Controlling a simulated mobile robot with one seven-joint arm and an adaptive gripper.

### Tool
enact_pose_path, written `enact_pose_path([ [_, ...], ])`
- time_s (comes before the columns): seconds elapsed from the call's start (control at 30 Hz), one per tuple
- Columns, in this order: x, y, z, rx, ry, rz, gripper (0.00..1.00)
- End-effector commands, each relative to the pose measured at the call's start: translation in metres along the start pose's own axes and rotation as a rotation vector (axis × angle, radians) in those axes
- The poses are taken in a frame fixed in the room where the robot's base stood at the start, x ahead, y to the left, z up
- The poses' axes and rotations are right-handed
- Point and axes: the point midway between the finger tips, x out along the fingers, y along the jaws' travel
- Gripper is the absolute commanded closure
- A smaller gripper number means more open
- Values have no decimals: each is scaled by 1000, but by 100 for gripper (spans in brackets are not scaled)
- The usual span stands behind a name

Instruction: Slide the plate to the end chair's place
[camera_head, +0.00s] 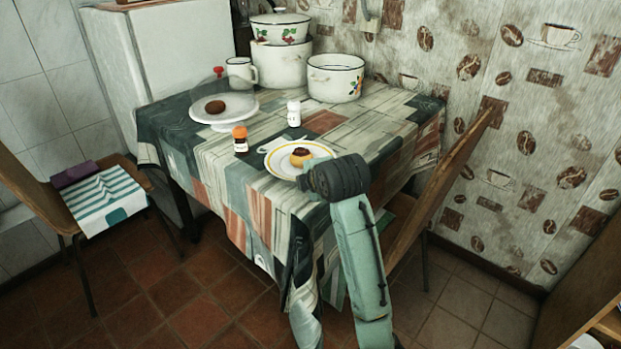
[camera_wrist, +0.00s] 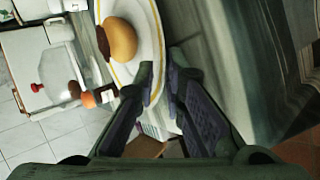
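The white plate with a yellow band (camera_head: 273,163) lies near the table's front right edge. It also shows in the wrist view (camera_wrist: 152,47). A small dark-topped yellow cake (camera_head: 300,157) sits on it. My gripper (camera_head: 313,177) is at the plate's near right rim. In the wrist view, my two fingertips (camera_wrist: 162,72) stand close together, with the rim between them. I cannot tell whether they press on it. A wooden chair (camera_head: 440,190) stands at the table's right side. Another chair (camera_head: 28,190), with a striped cloth on its seat, stands apart at the left.
On the patterned tablecloth (camera_head: 215,150) stand an orange-lidded jar (camera_head: 240,140), a white shaker (camera_head: 293,114), a domed cake stand (camera_head: 236,114), a mug (camera_head: 241,72) and enamel pots (camera_head: 336,80). Cloth left of the jar and right of the shaker is clear.

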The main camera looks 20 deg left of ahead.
Motion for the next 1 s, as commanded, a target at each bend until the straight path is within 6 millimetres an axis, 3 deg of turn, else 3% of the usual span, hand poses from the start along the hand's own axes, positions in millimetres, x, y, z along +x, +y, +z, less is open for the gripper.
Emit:
enact_pose_path([
  [0.2,0,0,0,0,0,0,89],
  [0.37,0,0,0,0,0,0,100],
  [1.0,0,-1,1,3,-1,-3,100],
])
